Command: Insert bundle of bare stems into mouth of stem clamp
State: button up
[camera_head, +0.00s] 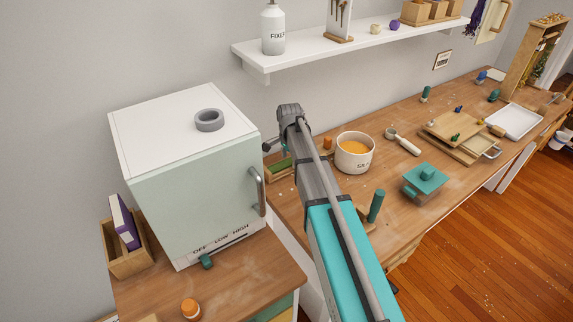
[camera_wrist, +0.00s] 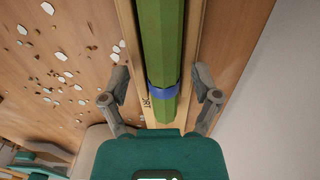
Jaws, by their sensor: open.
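A bundle of green stems (camera_wrist: 166,45) with a blue band (camera_wrist: 164,88) lies lengthwise in a narrow wooden tray (camera_wrist: 196,30) in the wrist view. Part of the green bundle (camera_head: 280,166) shows in the head view, between the white cabinet and my arm. My gripper (camera_wrist: 163,92) is open, with one finger on each side of the bundle near the blue band. Neither finger visibly grips it. I cannot clearly identify the stem clamp in either view.
A white cabinet (camera_head: 190,190) with a grey ring (camera_head: 209,120) on top stands left of the tray. A pot of orange contents (camera_head: 353,153), a teal block (camera_head: 424,180) and a teal upright cylinder (camera_head: 375,206) stand to the right. Pale flakes (camera_wrist: 60,55) litter the bench.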

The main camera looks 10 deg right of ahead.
grip_shut()
dwell(0.5)
jog(key=shift+r, duration=0.1)
notch_tip(320, 180, up, 3)
jog(key=p, duration=0.3)
jog(key=s+d+r+p, duration=0.4)
jog(key=s+r+p, duration=0.5)
jog(key=s, duration=0.4)
jog(key=shift+s+d+r+p, duration=0.15)
jog(key=shift+s+r+p, duration=0.05)
jog(key=shift+r+p, duration=0.25)
jog(key=shift+f, duration=0.1)
dwell(0.3)
jog(key=shift+s, duration=0.1)
